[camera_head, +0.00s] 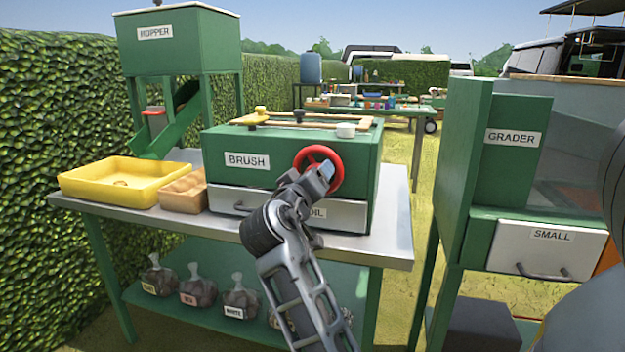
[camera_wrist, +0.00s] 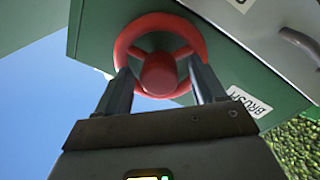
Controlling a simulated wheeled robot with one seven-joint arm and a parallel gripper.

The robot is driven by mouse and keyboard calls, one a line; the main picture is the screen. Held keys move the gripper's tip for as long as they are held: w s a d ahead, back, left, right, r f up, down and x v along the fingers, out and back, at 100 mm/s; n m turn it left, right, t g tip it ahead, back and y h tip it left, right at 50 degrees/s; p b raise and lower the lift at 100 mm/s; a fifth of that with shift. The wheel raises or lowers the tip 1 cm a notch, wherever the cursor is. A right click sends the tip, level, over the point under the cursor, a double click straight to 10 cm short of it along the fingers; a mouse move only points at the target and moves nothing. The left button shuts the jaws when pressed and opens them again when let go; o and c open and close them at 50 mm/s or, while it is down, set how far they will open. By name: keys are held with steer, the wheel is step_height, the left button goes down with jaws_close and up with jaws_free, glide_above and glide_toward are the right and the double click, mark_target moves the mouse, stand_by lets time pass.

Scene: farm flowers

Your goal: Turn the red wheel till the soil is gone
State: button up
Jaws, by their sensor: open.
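The red wheel (camera_head: 336,171) is on the front of the green box labelled BRUSH (camera_head: 290,150), near its right end. In the wrist view the red wheel (camera_wrist: 125,42) shows its rim, spokes and round hub. My gripper (camera_head: 322,175) is at the wheel. In the wrist view my gripper (camera_wrist: 163,80) is open, with one finger on each side of the hub, overlapping the lower rim. I cannot tell whether the fingers touch it. The drawer (camera_head: 345,214), its label partly hidden by my arm, is closed below the wheel. No soil is visible.
On the metal table (camera_head: 225,226) stand a yellow tray (camera_head: 113,186) and a tan box (camera_head: 180,190). The hopper (camera_head: 180,45) is behind, left. The grader (camera_head: 513,138) stands right, across a gap. A hedge lines the left.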

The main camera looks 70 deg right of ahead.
steer(key=a, duration=0.7)
steer(key=shift+s+a, duration=0.2)
steer(key=shift+a, duration=0.2)
steer(key=shift+p, duration=0.3)
